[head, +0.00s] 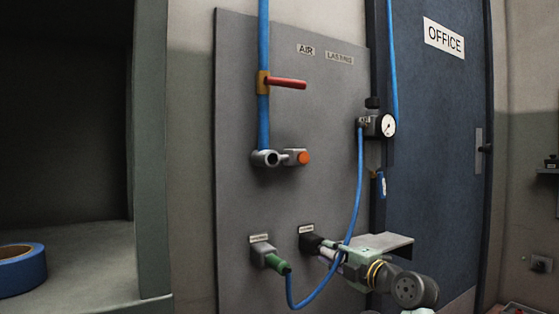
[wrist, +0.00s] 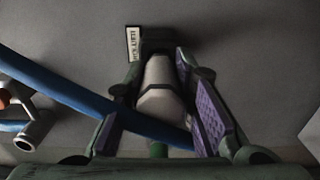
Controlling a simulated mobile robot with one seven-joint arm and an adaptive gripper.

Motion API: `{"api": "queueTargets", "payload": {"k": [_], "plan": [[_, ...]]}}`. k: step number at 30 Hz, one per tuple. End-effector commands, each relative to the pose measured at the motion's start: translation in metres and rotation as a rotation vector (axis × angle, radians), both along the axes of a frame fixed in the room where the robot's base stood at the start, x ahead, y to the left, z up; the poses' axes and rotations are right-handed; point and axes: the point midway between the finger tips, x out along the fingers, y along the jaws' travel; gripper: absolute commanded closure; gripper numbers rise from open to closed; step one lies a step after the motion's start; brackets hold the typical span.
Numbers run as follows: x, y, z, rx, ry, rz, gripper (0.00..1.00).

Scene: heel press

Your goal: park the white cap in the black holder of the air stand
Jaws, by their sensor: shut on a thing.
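The white cap (wrist: 160,78) is between the purple-padded fingers of my gripper (wrist: 160,92) in the wrist view. My gripper is shut on it. The cap's far end meets the black holder (wrist: 157,46) on the panel; I cannot tell how far it is inside. In the head view my gripper (head: 338,256) reaches in from the right at the black holder (head: 309,242), at the lower middle of the air stand (head: 235,120). The cap (head: 327,250) shows only in small part there.
A blue hose (head: 357,190) hangs from the gauge (head: 387,125) past my gripper to the green connector (head: 276,263) on the left. It also crosses the wrist view (wrist: 75,97). A red-handled valve (head: 287,84) and an outlet with an orange button (head: 302,158) are above.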

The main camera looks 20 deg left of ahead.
Motion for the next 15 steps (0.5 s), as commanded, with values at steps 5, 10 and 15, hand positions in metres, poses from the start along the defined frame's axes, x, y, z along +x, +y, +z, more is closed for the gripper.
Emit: {"api": "queueTargets", "payload": {"k": [5, 10, 15], "plan": [[0.0023, 0.0031, 0.0004, 0.000, 0.000, 0.000, 1.00], [0.0045, 0.0056, 0.0004, 0.001, -0.001, 0.000, 1.00], [0.0065, 0.0085, 0.0006, 0.001, -0.001, 0.000, 1.00]]}}
